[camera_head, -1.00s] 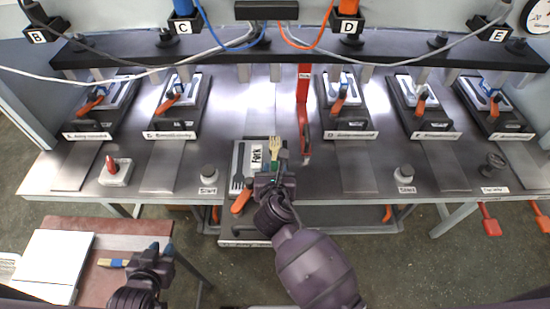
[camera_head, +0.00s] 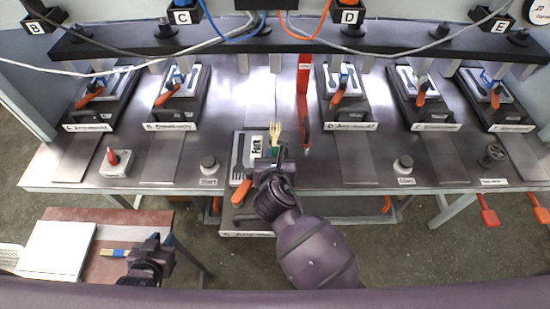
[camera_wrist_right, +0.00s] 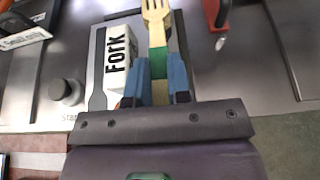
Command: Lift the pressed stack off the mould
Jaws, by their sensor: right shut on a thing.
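A pale wooden fork stack (camera_head: 275,128) with a green band stands up from my right gripper (camera_head: 278,160). In the right wrist view the fork stack (camera_wrist_right: 157,25) sits between the two blue fingertips of the right gripper (camera_wrist_right: 160,82), which is shut on its banded handle. The mould (camera_wrist_right: 98,75) is also left of the stack in the wrist view. I cannot tell how far the stack is above the mould. My left gripper (camera_head: 160,243) is open and empty over the side table.
Several presses with orange handles line the bench (camera_head: 215,150).

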